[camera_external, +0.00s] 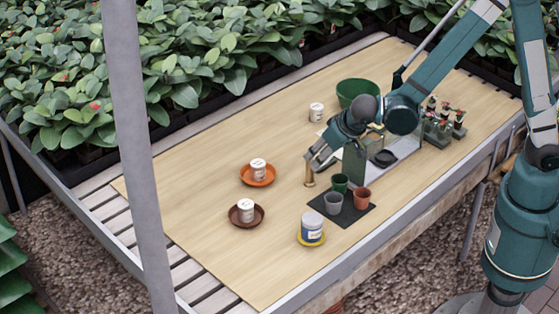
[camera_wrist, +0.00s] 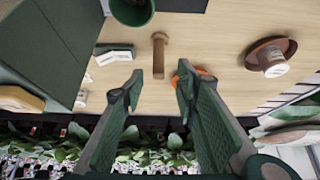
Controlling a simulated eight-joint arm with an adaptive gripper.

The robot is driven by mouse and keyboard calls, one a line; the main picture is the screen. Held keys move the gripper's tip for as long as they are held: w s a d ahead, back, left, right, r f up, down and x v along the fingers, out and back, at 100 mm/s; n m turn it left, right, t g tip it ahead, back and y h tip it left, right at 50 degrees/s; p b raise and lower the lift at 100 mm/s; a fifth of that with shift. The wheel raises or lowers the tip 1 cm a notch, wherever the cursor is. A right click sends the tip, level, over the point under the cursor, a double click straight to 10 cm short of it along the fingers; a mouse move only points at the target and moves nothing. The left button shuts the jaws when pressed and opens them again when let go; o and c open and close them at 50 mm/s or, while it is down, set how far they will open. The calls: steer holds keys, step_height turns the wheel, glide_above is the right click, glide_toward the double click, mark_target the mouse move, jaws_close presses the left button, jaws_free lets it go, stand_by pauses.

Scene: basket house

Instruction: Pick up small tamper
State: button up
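The small tamper (camera_external: 309,174) is a tan, wooden-looking piece standing on the table, left of the green-and-glass case. In the wrist view the tamper (camera_wrist: 159,58) shows a wide head and a narrow shaft, ahead of the gap between my fingertips. My gripper (camera_external: 316,160) is over or beside its top in the external view. In the wrist view my gripper (camera_wrist: 157,85) has its two fingers spread apart with nothing held between them. I cannot tell whether a finger touches the tamper.
The case (camera_external: 354,165) stands close on the right. Small pots, including a green one (camera_external: 340,183), stand on a dark mat (camera_external: 347,214). An orange saucer (camera_external: 257,180) and a brown saucer (camera_external: 235,221) hold white cans. The table's left side is clear.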

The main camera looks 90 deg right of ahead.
mark_target(310, 172)
steer(key=shift+w+d+f, duration=0.1)
steer(key=shift+f, duration=0.1)
stand_by(0.3)
steer(key=shift+x, duration=1.25)
steer(key=shift+b, duration=0.3)
steer(key=shift+b+x, duration=0.75)
steer(key=shift+x, duration=1.8)
steer(key=c, duration=0.9)
